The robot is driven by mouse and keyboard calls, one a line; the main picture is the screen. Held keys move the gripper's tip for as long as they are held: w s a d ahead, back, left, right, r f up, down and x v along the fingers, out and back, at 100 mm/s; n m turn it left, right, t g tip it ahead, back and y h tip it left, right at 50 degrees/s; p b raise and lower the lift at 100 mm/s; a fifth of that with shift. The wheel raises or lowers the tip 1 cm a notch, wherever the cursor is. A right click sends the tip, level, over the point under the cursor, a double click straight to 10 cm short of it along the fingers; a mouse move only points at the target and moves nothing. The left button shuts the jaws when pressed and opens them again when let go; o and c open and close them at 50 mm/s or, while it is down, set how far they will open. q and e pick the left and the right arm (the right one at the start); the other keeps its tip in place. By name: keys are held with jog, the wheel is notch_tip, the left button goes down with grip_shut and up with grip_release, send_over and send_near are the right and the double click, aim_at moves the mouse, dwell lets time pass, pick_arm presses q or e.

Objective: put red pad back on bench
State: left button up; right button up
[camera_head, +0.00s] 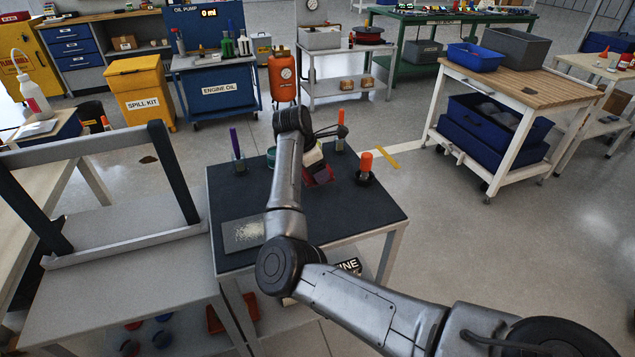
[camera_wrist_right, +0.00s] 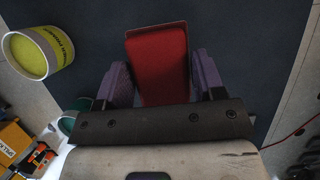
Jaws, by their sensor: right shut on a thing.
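The red pad (camera_wrist_right: 158,62) lies between the two purple fingers of my right gripper (camera_wrist_right: 160,85) in the right wrist view. In the head view the right gripper (camera_head: 318,162) is over the far part of the dark-topped bench (camera_head: 330,218). The red pad (camera_head: 321,177) shows there in part, tilted and low by the fingers; my arm hides some of it. The dark bench top (camera_wrist_right: 235,30) fills the background behind the pad in the wrist view. I cannot tell whether the pad touches the bench. My left gripper is not in view.
A purple upright piece (camera_head: 236,147) stands at the bench's far left, an orange-topped one (camera_head: 366,163) at the right. A yellow-topped tub (camera_wrist_right: 38,52) is left of the gripper in the wrist view. A grey speckled plate (camera_head: 243,234) lies front left. The bench's front right is bare.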

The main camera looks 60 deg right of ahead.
jog(key=shift+f+b, duration=1.05)
jog(key=shift+f, duration=0.95)
jog(key=o, duration=0.8)
jog(key=shift+o, duration=0.2)
jog(key=shift+r, duration=0.1)
jog(key=shift+a+r, duration=0.1)
jog(key=shift+r, duration=0.15)
jog(key=p+v, duration=0.4)
jog(key=v, duration=0.5)
jog(key=shift+w+a+r, duration=0.1)
jog(key=shift+w+r, duration=0.05)
jog(key=shift+r, duration=0.15)
jog(key=shift+v, duration=0.85)
